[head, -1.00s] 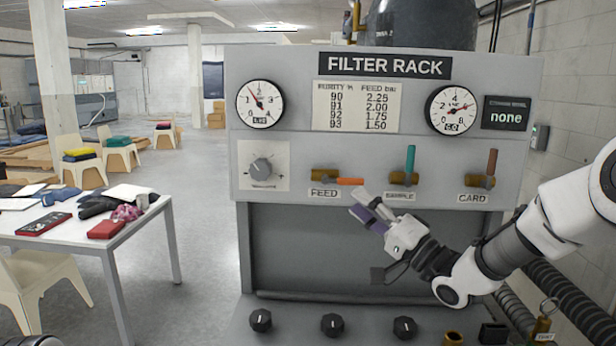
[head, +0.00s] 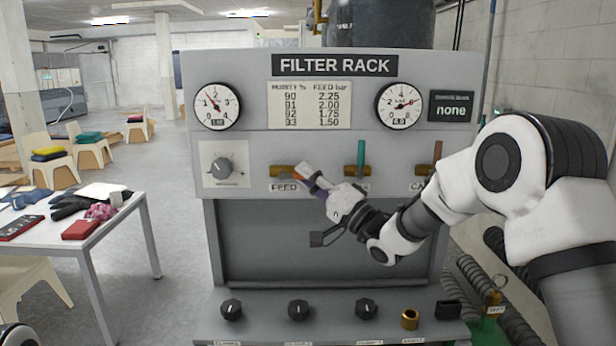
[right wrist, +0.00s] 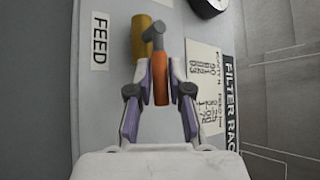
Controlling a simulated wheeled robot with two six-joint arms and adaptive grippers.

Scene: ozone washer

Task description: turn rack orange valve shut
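The orange valve handle (head: 302,175) points right, roughly level, from its brass FEED valve body (head: 282,171) on the filter rack (head: 250,150). My right gripper (head: 312,178) partly covers it in the head view. In the right wrist view, the orange handle (right wrist: 161,78) lies between the two fingertips of my right gripper (right wrist: 160,72). The fingers are spread on either side of the handle; firm contact cannot be made out. My left gripper is not in view.
A teal-handled valve (head: 361,156) and a brown-handled CARD valve (head: 436,158) stand to the right, handles up. A selector dial (head: 222,167) is to the left. Black knobs (head: 298,310) line the lower ledge. A white table (head: 105,228) stands at left.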

